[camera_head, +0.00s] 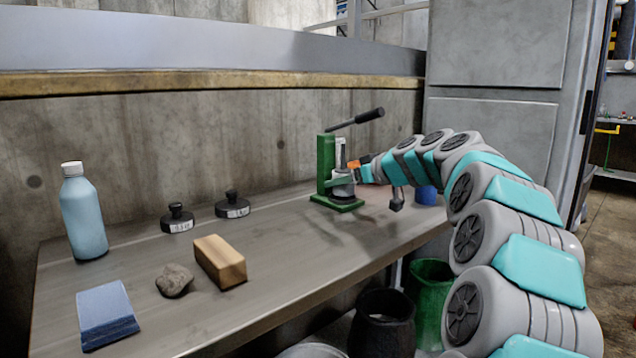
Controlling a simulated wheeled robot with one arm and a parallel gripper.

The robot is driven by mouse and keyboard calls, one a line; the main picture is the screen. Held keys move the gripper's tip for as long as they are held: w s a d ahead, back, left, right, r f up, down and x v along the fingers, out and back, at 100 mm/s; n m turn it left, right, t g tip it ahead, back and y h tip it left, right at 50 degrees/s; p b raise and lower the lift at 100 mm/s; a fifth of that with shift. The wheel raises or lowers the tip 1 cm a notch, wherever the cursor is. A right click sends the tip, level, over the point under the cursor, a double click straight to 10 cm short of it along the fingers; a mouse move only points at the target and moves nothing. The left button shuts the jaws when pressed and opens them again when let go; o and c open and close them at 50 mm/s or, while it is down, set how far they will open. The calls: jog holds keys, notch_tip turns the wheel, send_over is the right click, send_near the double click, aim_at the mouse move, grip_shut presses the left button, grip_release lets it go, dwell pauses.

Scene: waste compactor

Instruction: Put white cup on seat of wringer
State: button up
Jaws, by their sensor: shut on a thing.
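The wringer is a green press (326,160) with a raised black-handled lever (357,121). It stands on the table toward the back right. A small whitish cup (343,187) shows low in the wringer's frame, just above its green base (337,203). I cannot tell whether it touches the seat. My gripper (358,166) reaches in from the right, its orange tip at the wringer by the cup. It is shut on the white cup, though the small fingers and the grip itself are hard to make out.
On the table (290,265) are a blue bottle (84,215), two black weights (177,218) (232,205), a wooden block (220,262), a stone (174,280) and a blue pad (106,312). A blue thing (426,195) is partly hidden behind my arm. Bins (432,290) stand below.

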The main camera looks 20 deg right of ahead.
jog(key=shift+w+d+f, duration=0.1)
jog(key=shift+f, duration=0.75)
jog(key=shift+d+f, duration=0.15)
jog(key=shift+d, duration=0.2)
jog(key=o, duration=1.2)
jog(key=shift+a, duration=0.25)
jog(key=shift+c, duration=0.2)
jog(key=shift+o, duration=1.4)
jog(key=shift+d, duration=0.2)
jog(key=shift+d, duration=0.1)
